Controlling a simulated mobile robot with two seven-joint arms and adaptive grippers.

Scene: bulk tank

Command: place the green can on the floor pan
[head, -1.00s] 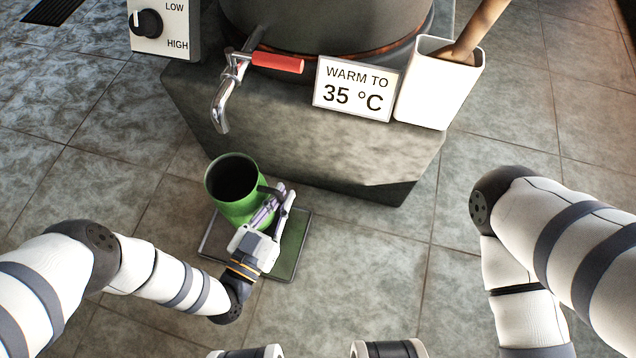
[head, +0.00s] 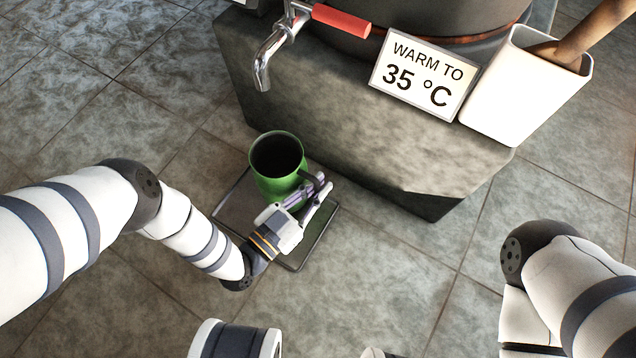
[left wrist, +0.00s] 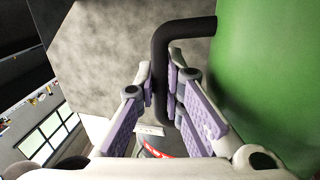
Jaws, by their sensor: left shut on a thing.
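The green can (head: 280,185), open at the top with a dark inside, stands upright over the floor pan (head: 239,207) in the head view. The pan is a flat square tray with a thin rim, partly hidden by the can and my left gripper. I cannot tell whether the can's base touches it. My left gripper (head: 318,188) is shut on the can's dark handle at its right side. The left wrist view shows the fingers (left wrist: 162,88) around the handle (left wrist: 184,30), beside the green wall (left wrist: 265,80). My right gripper is out of view.
A stone block (head: 350,130) stands just behind the pan, carrying the tank (head: 420,15). A tap (head: 268,60) with a red handle (head: 341,20) juts out above. A "WARM TO 35 °C" sign (head: 417,78) and white holder (head: 525,90) sit right. Tiled floor (head: 400,285) is clear.

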